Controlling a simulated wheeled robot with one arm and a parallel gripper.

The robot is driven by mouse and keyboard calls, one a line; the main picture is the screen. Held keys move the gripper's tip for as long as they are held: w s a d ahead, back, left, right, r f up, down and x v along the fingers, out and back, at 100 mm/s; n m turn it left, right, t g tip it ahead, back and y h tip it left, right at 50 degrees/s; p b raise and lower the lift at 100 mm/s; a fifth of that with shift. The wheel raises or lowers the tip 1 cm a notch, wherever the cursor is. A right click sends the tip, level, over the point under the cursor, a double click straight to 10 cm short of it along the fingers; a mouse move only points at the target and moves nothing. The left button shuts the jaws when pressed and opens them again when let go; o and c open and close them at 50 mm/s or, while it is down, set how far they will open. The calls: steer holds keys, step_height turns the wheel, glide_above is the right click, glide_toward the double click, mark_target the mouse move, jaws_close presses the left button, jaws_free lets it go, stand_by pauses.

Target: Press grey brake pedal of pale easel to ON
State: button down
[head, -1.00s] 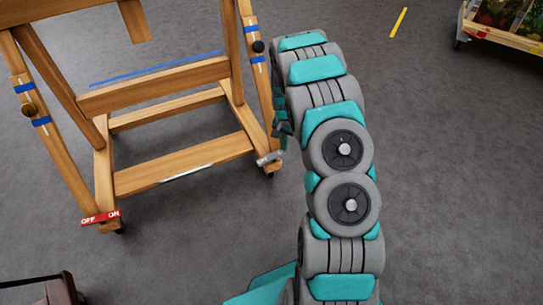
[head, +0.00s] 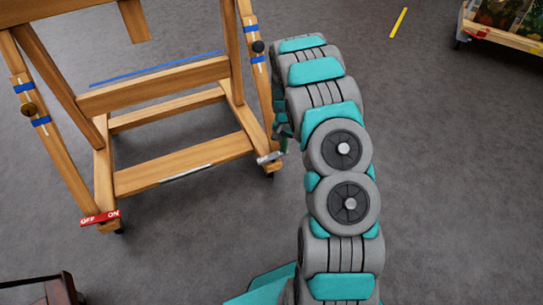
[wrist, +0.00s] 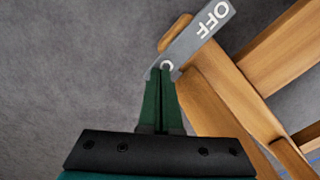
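The pale wooden easel (head: 155,72) stands at the left of the head view. Its grey brake pedal (head: 268,158) is at the foot of the right leg. In the wrist view the grey pedal (wrist: 203,36) shows OFF at its upper right end. A partly covered white letter shows at its lower left end, by my fingertips. My gripper (wrist: 163,70) has its dark green fingers together, with nothing seen between them. The tips overlap that lower left end; whether they touch it I cannot tell. In the head view my gripper (head: 281,138) is largely hidden behind my arm.
A red OFF/ON pedal (head: 100,217) is on the easel's left foot. A dark wooden piece (head: 45,290) is at the lower left. A wheeled trolley (head: 500,32) is at the upper right. The grey floor (head: 440,170) on the right is clear.

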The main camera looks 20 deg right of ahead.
steer(key=shift+f, duration=0.2)
steer(key=shift+r, duration=0.15)
steer(key=shift+r+p, duration=0.55)
steer(key=shift+r, duration=2.85)
steer(key=s+a+r+n+p, duration=0.1)
steer(key=s+a+r+n, duration=0.1)
steer(key=s+a+r, duration=0.55)
steer(key=s+a+r+n+p, duration=0.2)
steer(key=s+r, duration=0.6)
steer(key=r, duration=0.6)
steer(key=s+a+r+n, duration=0.2)
steer(key=s+r, duration=0.1)
steer(key=s, duration=0.5)
steer(key=s+a+r+n+g+p, duration=0.1)
steer(key=s+a+r+n, duration=0.1)
steer(key=s, duration=0.7)
steer(key=s+a+r+n+p, duration=0.1)
steer(key=s+a+r, duration=0.3)
steer(key=s, duration=0.4)
steer(key=shift+s+r+n+g, duration=0.25)
steer(key=shift+s+n+g, duration=0.15)
steer(key=shift+n, duration=0.3)
steer(key=shift+w, duration=0.1)
